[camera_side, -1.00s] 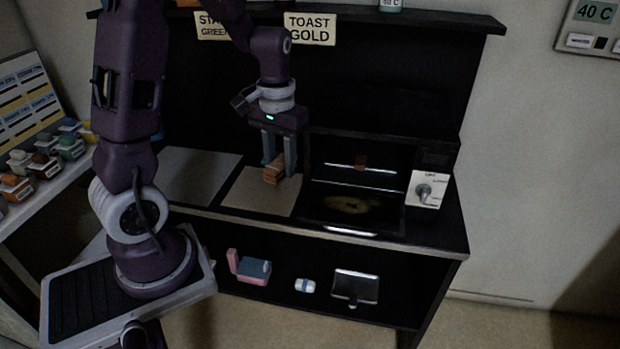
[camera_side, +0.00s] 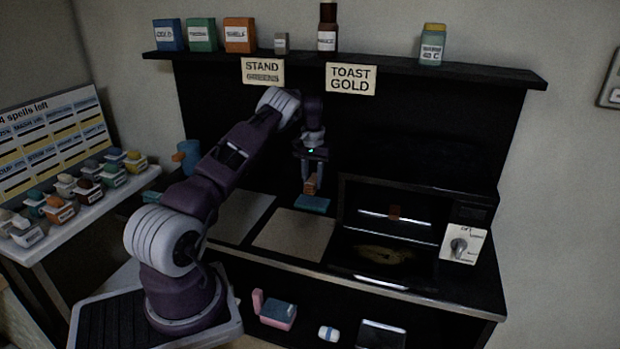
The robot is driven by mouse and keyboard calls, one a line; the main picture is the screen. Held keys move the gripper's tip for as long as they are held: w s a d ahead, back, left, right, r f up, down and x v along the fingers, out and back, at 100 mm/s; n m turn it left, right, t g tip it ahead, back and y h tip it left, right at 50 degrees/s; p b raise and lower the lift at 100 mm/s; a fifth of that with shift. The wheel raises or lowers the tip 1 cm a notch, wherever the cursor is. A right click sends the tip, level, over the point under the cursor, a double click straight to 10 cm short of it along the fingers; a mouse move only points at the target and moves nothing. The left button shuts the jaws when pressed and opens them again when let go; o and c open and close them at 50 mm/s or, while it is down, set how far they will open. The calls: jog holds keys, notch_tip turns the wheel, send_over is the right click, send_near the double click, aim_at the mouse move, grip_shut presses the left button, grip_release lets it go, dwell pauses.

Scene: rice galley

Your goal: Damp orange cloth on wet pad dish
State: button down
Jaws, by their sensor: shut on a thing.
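My gripper (camera_side: 313,182) is shut on the small orange cloth (camera_side: 309,187), which looks like a folded block between the fingers. It hangs at the back of the counter. Just below it is a flat blue pad dish (camera_side: 313,205). The cloth is over the dish or very close to its top; I cannot tell whether they touch. The fingers partly hide the cloth.
A dark open toaster (camera_side: 385,254) with a white dial panel (camera_side: 463,244) stands at right. A blue jug (camera_side: 187,157) stands at back left. Labelled boxes and bottles line the shelf (camera_side: 400,66) above.

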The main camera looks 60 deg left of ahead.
aim_at(313, 201)
dwell(0.3)
jog(key=shift+f, duration=2.25)
jog(key=shift+d+f, duration=0.1)
jog(key=shift+f, duration=0.3)
jog(key=shift+r, duration=0.1)
notch_tip(313, 201, up, 6)
jog(key=shift+f, duration=0.1)
dwell(0.3)
